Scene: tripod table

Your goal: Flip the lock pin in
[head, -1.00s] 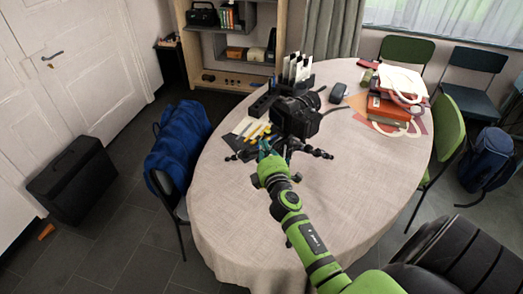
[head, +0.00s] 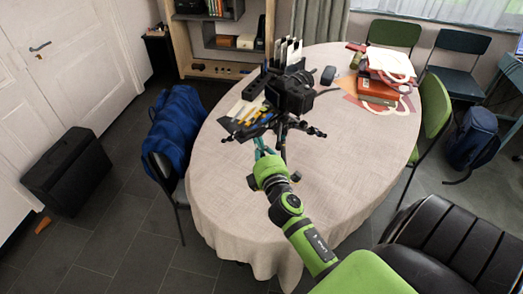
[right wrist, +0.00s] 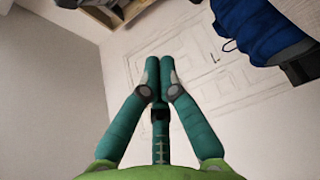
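A black camera (head: 292,93) stands on a small dark tripod (head: 284,128) on the oval table. The tripod's legs are spread; the lock pin cannot be made out at this size. My right gripper (head: 261,146) has teal fingers and is just in front of the tripod, at its lower left in the head view. Whether it touches the tripod cannot be told. In the right wrist view its fingertips (right wrist: 160,66) are together, with nothing visible held between them. No tripod or pin is recognisable there. My left gripper is not in view.
The cloth-covered table (head: 330,185) has free room at its front and right. A dark organiser and yellow items lie beside the tripod. Red boxes (head: 378,88) are at the back right. A chair with a blue jacket (head: 177,135) stands at left.

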